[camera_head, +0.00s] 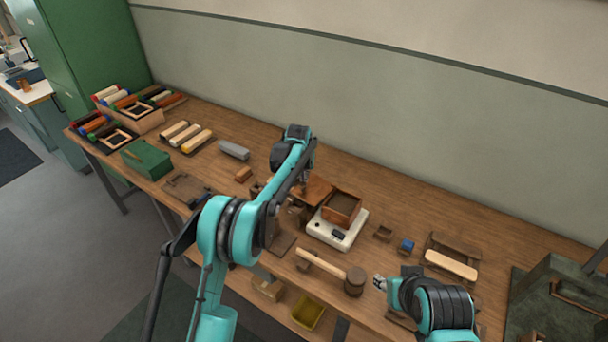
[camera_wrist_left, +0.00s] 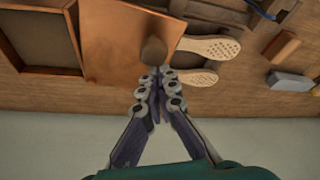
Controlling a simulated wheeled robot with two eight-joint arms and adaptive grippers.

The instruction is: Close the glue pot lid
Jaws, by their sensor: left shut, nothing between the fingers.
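The glue pot (camera_head: 341,210) is a copper-brown box with a dark inside, standing on a white scale-like base (camera_head: 326,229). Its top is open. It also shows at the left in the left wrist view (camera_wrist_left: 50,72). The lid (camera_head: 317,190) is a flat copper panel lying out to the pot's left; it also shows in the left wrist view (camera_wrist_left: 108,45) with a dark round knob (camera_wrist_left: 153,50). My left gripper (camera_wrist_left: 156,76) is shut and empty, its fingertips close to the knob; contact cannot be told. My right gripper (camera_head: 379,282) is at the table's front right, its opening unclear.
A wooden mallet (camera_head: 353,281) lies in front of the pot. A green box (camera_head: 146,160) and a grey block (camera_head: 234,150) are to the left. A wall runs behind the table.

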